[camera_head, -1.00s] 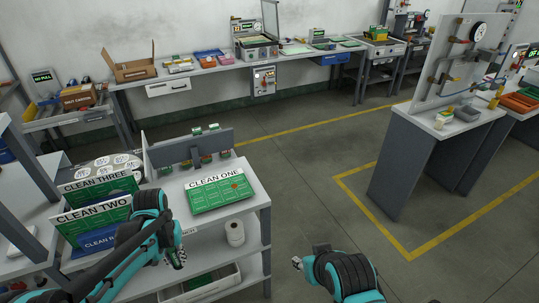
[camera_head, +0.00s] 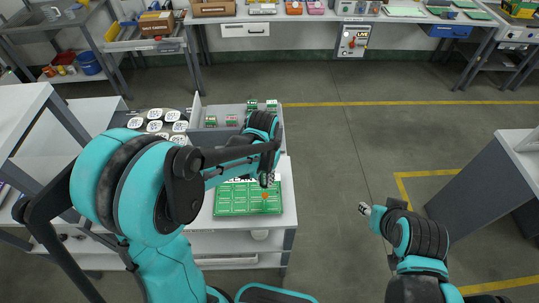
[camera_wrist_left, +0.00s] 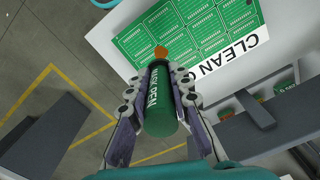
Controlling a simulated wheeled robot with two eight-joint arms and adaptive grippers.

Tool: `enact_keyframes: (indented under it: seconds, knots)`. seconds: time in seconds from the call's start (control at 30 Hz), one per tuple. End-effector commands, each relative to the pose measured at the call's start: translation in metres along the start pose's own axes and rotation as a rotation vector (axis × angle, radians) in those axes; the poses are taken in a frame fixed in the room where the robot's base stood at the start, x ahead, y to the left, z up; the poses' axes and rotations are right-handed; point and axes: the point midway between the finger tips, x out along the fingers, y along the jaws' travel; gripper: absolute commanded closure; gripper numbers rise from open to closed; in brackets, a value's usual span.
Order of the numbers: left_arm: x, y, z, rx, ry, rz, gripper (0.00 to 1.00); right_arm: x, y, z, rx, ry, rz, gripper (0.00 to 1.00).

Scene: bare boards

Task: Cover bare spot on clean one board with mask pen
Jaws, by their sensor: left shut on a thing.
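The clean one board (camera_head: 232,199) is a green panel with a white label strip, lying on the light bench; in the left wrist view it shows at the top (camera_wrist_left: 200,30). An orange bare spot (camera_head: 264,197) is near its right side. My left gripper (camera_head: 266,182) is over the board, shut on the green mask pen (camera_wrist_left: 161,100). In the left wrist view the pen's far end points at the orange spot (camera_wrist_left: 161,52); I cannot tell whether they touch. My right gripper (camera_head: 364,209) is right of the bench over the floor, its fingers too small to judge.
A grey tray (camera_head: 205,135) with small green and red parts stands behind the board. White round labels (camera_head: 155,126) lie left of it. My left arm hides the bench's left part. Open floor (camera_head: 340,150) lies to the right.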

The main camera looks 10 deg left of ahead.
Motion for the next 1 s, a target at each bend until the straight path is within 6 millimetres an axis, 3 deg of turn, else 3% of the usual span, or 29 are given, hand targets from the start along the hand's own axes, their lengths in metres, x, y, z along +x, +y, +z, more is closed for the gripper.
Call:
enact_keyframes:
  seconds: [0.27, 0.7, 1.0]
  knots:
    - [0.014, 0.000, 0.000, 0.001, 0.000, 0.000, 1.00, 0.009, 0.000, 0.007, 0.000, 0.000, 0.000, 0.60]
    - [0.058, 0.000, 0.000, 0.001, 0.000, 0.000, 1.00, 0.035, 0.000, 0.025, 0.000, 0.000, 0.000, 0.60]
    - [0.060, 0.000, 0.000, 0.001, 0.000, 0.000, 1.00, 0.036, 0.000, 0.026, 0.000, 0.000, 0.000, 0.60]
